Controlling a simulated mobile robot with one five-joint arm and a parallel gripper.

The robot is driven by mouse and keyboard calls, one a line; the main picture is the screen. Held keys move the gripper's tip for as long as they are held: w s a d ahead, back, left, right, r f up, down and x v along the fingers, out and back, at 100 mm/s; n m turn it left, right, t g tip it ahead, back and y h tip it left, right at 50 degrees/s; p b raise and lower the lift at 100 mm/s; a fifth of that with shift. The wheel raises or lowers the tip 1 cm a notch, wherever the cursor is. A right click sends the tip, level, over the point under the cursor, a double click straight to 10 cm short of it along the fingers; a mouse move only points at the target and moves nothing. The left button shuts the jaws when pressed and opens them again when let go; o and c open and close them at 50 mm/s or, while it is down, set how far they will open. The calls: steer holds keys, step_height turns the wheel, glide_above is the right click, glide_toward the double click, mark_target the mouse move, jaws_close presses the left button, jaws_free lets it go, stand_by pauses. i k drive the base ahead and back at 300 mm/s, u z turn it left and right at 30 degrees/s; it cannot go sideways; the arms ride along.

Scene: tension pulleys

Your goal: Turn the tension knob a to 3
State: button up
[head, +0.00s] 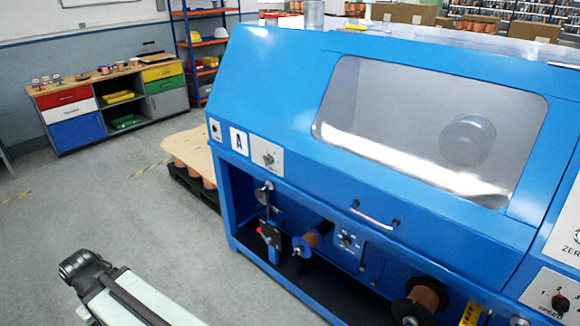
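A blue machine (300,110) fills the right of the head view. A white label with the letter A (239,142) is on its left front. Right beside that label is a pale plate with a small knob (268,159); its markings are too small to read. Lower down, between two spools, is another small dial (347,240) with marks around it, also unreadable. I cannot tell for sure which of these is tension knob a. Part of my arm shows at the lower left, well apart from the machine. My gripper is not in view.
A copper-coloured spool (318,234) and a larger spool (426,295) sit in the machine's lower bay. A door handle (375,218) sticks out above them. A speed dial (560,301) is at the right edge. The grey floor (130,215) left of the machine is clear.

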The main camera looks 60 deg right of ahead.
mark_target(269, 160)
steer(key=u, duration=0.15)
steer(key=i, duration=0.9)
steer(key=z, duration=0.05)
